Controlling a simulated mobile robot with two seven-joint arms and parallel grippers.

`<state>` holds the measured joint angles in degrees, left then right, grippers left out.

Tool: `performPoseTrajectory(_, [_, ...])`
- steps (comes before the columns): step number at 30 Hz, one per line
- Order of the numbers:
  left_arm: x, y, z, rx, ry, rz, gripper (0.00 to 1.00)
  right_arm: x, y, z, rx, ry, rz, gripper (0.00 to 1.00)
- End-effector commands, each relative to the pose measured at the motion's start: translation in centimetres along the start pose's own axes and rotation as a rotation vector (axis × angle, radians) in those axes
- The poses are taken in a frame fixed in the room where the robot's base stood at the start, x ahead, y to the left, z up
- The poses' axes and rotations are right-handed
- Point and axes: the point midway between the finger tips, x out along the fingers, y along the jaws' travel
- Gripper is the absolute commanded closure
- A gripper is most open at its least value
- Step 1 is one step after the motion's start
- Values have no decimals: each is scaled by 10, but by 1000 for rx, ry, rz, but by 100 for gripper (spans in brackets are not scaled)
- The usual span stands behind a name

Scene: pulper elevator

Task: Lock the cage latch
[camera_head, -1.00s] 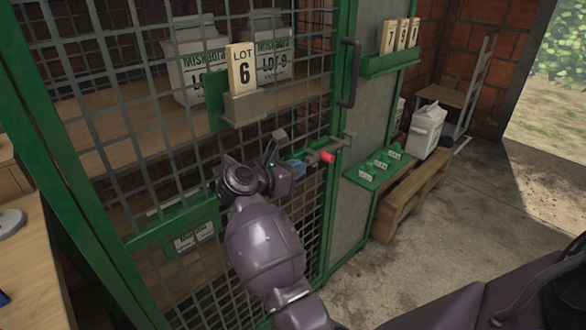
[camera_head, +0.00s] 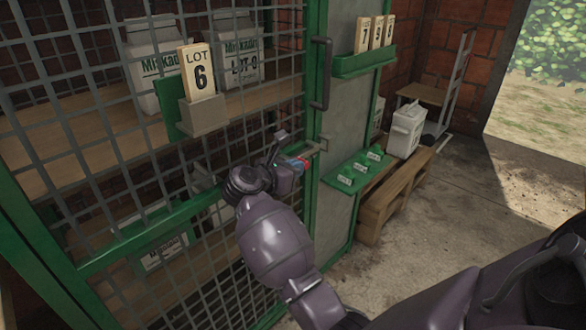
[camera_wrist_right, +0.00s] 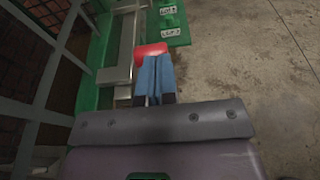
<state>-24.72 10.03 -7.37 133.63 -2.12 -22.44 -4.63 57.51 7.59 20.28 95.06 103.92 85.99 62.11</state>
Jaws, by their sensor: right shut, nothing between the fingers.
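The cage latch is a grey metal bolt (camera_wrist_right: 122,55) on the green door frame, with a red knob (camera_wrist_right: 151,49). The red knob also shows in the head view (camera_head: 306,164), just below the frame's grey catch (camera_head: 322,146). My right gripper (camera_head: 295,162) is shut and empty at the left side of the knob. In the right wrist view its blue fingertips (camera_wrist_right: 153,72) lie right against the near side of the knob. I cannot tell for sure whether they touch. The fingers hide part of the bolt. My left gripper is not in view.
The mesh cage door (camera_head: 110,120) carries a LOT 6 card (camera_head: 198,72) in a holder. To the right are a black handle (camera_head: 321,75), a green shelf with tags (camera_head: 345,172), a wooden pallet (camera_head: 395,190) and a white bag (camera_head: 406,130). The concrete floor at right is open.

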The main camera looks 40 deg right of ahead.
Motion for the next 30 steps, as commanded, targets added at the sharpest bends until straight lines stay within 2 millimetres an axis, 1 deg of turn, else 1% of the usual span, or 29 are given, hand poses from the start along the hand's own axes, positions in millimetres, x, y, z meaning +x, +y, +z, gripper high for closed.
performPoseTrajectory(8, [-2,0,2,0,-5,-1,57,1,0,1,1,0,-1,100])
performPoseTrajectory(11, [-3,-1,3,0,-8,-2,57,10,0,4,3,1,-2,100])
performPoseTrajectory(15, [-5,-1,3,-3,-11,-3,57,30,0,8,3,1,-2,100])
performPoseTrajectory(19, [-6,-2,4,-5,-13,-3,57,46,0,12,3,1,-2,100])
performPoseTrajectory(23, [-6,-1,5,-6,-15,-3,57,53,0,13,1,0,-1,100])
performPoseTrajectory(30, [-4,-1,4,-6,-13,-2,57,54,0,13,2,-2,-2,100])
